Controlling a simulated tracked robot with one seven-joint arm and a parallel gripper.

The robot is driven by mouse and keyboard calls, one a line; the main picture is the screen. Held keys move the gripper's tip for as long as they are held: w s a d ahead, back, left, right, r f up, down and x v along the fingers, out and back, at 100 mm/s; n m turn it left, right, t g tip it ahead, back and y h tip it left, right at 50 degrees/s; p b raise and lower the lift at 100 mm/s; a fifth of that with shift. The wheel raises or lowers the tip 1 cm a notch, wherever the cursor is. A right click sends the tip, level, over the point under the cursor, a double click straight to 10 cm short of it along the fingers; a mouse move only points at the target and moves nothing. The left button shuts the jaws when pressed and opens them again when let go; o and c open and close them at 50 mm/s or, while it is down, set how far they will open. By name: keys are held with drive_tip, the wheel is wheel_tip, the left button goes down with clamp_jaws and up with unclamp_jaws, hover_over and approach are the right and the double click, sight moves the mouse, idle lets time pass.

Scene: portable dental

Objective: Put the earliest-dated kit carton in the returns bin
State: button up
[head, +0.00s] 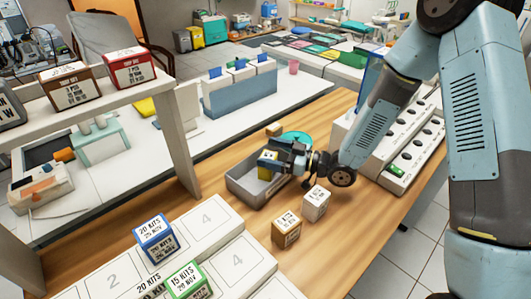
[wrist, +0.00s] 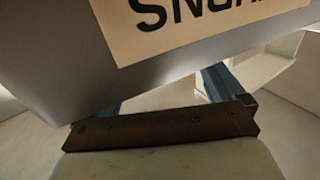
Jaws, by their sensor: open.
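In the head view my gripper (head: 268,163) is open at the grey bin (head: 238,187) on the wooden counter. A yellow patch (head: 265,171) shows beside the fingers; I cannot tell if it is a carton or the bin's label. In the wrist view a grey wall with a tan label (wrist: 190,25), lettering upside down and cut off, fills the top. The open fingers (wrist: 165,95) are partly hidden behind it. A blue carton (head: 155,240) reads 20 KITS, 25 NOV. A green carton (head: 188,282) reads 15 KITS, 20 NOV. Brown (head: 286,232) and white (head: 316,203) cartons have unreadable dates.
The blue and green cartons stand by numbered white pads (head: 238,262). Brown (head: 70,85) and red (head: 130,68) cartons sit on a raised white shelf. A white unit (head: 400,150) stands at the right.

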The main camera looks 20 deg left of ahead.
drive_tip(key=d, duration=0.9)
drive_tip(key=shift+r, duration=0.15)
drive_tip(key=shift+w, duration=0.1)
drive_tip(key=w+d+r+m+t+h, duration=0.3)
drive_tip(key=w+d+r+t+h, duration=0.2)
drive_tip(key=w+d+t+h, duration=0.35)
drive_tip(key=w+d+r+m+t+h, duration=0.15)
drive_tip(key=d+r+m+h, duration=0.4)
drive_tip(key=d+r, duration=0.7)
drive_tip(key=s+d+r+m+g+h, duration=0.1)
drive_tip(key=s+d+r+m+h, duration=0.45)
drive_tip(key=s+d, duration=0.45)
drive_tip(key=s+d+r+m+g, duration=0.1)
drive_tip(key=s+m, duration=0.1)
drive_tip(key=s, duration=0.5)
drive_tip(key=s+d+r+m+g+y, duration=0.1)
drive_tip(key=s+r+m+g, duration=0.1)
drive_tip(key=s, duration=0.6)
drive_tip(key=shift+s+d+r, duration=0.2)
drive_tip(key=shift+d, duration=0.2)
